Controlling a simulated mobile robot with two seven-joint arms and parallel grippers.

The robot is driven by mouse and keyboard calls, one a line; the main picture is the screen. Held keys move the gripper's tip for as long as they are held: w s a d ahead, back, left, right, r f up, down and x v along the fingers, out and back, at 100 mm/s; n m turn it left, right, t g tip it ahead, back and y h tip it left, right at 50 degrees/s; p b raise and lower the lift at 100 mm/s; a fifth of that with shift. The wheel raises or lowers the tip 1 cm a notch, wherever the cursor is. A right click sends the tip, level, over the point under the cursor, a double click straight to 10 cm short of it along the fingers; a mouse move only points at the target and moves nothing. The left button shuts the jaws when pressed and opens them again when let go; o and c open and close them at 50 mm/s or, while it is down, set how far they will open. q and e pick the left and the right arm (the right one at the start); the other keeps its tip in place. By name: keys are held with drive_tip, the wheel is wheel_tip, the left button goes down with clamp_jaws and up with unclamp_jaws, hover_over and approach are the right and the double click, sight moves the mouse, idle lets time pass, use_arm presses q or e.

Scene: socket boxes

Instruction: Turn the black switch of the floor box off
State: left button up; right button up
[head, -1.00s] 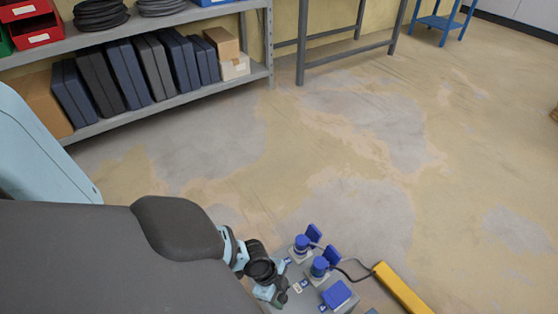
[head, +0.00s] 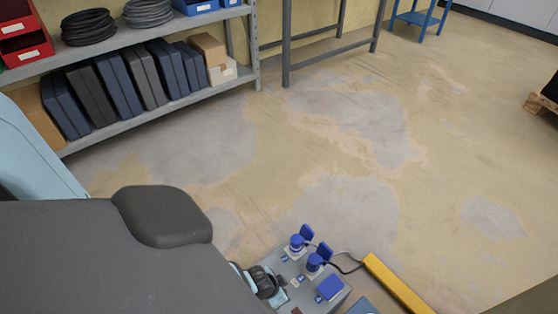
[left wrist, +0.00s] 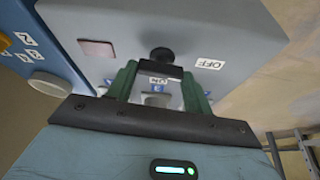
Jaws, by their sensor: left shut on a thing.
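The grey floor box (head: 293,270) stands low at the bottom of the head view, with blue sockets on it. Its grey panel (left wrist: 225,35) fills the top of the left wrist view. The black switch (left wrist: 161,55) on that panel has a round hub and a bar. The bar points at the ON label (left wrist: 158,80); an OFF label (left wrist: 210,63) lies to its right. My left gripper (left wrist: 158,76) has its green fingers on either side of the bar, shut on it. In the head view my own arm mostly hides this gripper and the switch. My right gripper is not in view.
Two blue sockets (head: 297,242) have raised lids; a third blue lid (head: 330,287) looks closed. A cable (head: 347,268) runs toward a yellow bar (head: 395,284) on the floor. A blue box (left wrist: 40,45) adjoins the panel. A shelf (head: 160,105) stands behind; the mid floor is clear.

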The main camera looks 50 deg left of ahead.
use_arm(q)
drive_tip(key=shift+n, duration=0.6)
drive_tip(key=shift+p, duration=0.3)
drive_tip(key=o, duration=1)
drive_tip(key=shift+r, duration=0.1)
